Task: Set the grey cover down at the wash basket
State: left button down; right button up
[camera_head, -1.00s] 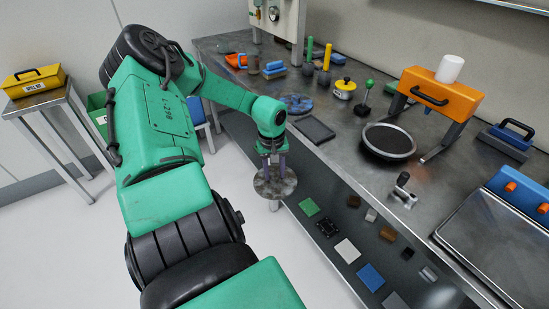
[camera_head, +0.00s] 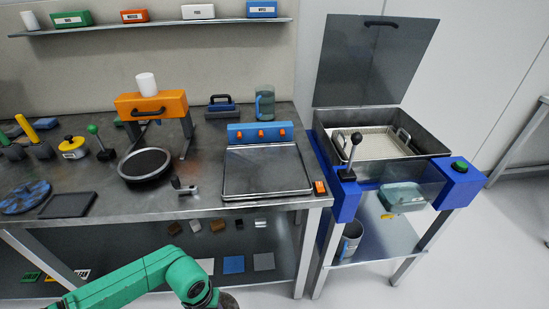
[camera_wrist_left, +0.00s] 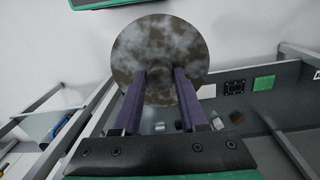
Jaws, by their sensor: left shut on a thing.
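The grey cover (camera_wrist_left: 160,45) is a round, mottled grey-brown disc in the left wrist view. My left gripper (camera_wrist_left: 161,78) is shut on it, with its two purple fingers against the near part of the disc. In the head view my green left arm shows at the bottom, and its gripper is cut off by the frame edge. The wash basket (camera_head: 372,144) is a pale mesh tray with handles inside the open metal wash tank at the right. The arm is well to the left of and nearer than the basket. My right gripper is not in view.
The tank's lid (camera_head: 374,62) stands raised behind it. A black-knobbed lever (camera_head: 353,155) and a green button (camera_head: 460,163) are at its front. The workbench holds an orange-topped stand (camera_head: 152,104), a dark round dish (camera_head: 146,165) and a blue-backed plate (camera_head: 265,172).

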aim_at(382, 149)
jog(key=i+l+z, duration=0.1)
jog(key=l+z, duration=0.3)
jog(key=i+l+z, duration=0.2)
jog(key=l+z, duration=0.2)
jog(key=i+l+z, duration=0.25)
jog(key=l+z, duration=0.15)
jog(key=i+l+z, duration=0.6)
jog(key=z, duration=0.2)
jog(key=i+l+z, duration=0.15)
jog(key=i, duration=0.25)
jog(key=i+l+z, duration=0.15)
jog(key=i, duration=0.2)
jog(key=i+l+z, duration=0.15)
jog(key=i, duration=0.25)
jog(key=i+j+u, duration=0.2)
jog(key=u, duration=0.3)
jog(key=i+u, duration=0.7)
jog(key=u, duration=0.25)
jog(key=i+l+u, duration=0.15)
jog(key=i+u, duration=0.15)
jog(key=u, duration=0.15)
jog(key=i+l+u, duration=0.25)
jog(key=u, duration=0.25)
